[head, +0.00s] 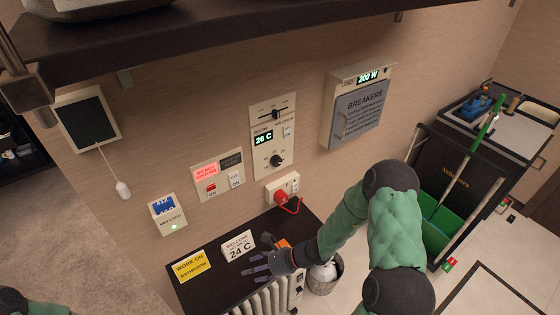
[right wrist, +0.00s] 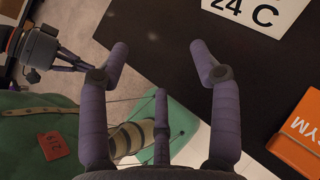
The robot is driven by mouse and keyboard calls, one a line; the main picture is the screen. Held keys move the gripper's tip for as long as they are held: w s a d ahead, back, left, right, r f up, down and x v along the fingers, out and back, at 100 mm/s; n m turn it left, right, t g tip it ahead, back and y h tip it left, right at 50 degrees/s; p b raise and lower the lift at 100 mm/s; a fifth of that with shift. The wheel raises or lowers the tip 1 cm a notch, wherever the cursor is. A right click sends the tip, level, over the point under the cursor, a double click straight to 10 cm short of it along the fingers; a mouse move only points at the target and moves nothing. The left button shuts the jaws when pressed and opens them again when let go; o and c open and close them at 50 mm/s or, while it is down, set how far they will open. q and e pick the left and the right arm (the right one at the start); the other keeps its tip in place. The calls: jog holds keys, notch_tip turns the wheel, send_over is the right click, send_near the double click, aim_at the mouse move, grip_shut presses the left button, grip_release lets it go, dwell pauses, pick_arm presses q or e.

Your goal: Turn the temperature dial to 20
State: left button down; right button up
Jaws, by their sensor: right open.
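The temperature dial (head: 276,160) is a small black round knob on a cream wall panel (head: 260,178), with markings around it. The display (head: 263,139) above it reads 26 C. My right gripper (head: 259,262) is low over the black tabletop, below the panel and well apart from the dial. It is open and empty; its purple fingers are spread in the right wrist view (right wrist: 158,52). What looks like my left gripper (right wrist: 72,56) shows at that view's left edge; its opening is unclear. The dial is not in the right wrist view.
A black slider (head: 276,114) sits above the display. A red plug with a cord (head: 281,198) is in the socket below. A card reading 24 C (head: 239,246), a yellow card (head: 191,266) and an orange item (right wrist: 299,134) lie near the gripper. A breaker box (head: 357,108) hangs right.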

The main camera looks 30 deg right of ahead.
jog(key=w+d+r+m+t+h+p, duration=0.1)
jog(key=w+d+r+m+t+h, duration=0.1)
jog(key=w+d+r+m+t, duration=0.5)
jog(key=m+t+h+p, duration=0.1)
jog(key=m+t+h, duration=0.3)
jog(key=t+h, duration=0.15)
send_near(278, 164)
jog(key=shift+h, duration=0.25)
jog(key=w, duration=0.6)
jog(key=w+a, duration=0.1)
jog(key=w, duration=0.2)
jog(key=shift+r, duration=0.3)
jog(key=shift+s, duration=0.1)
jog(key=c, duration=1.1)
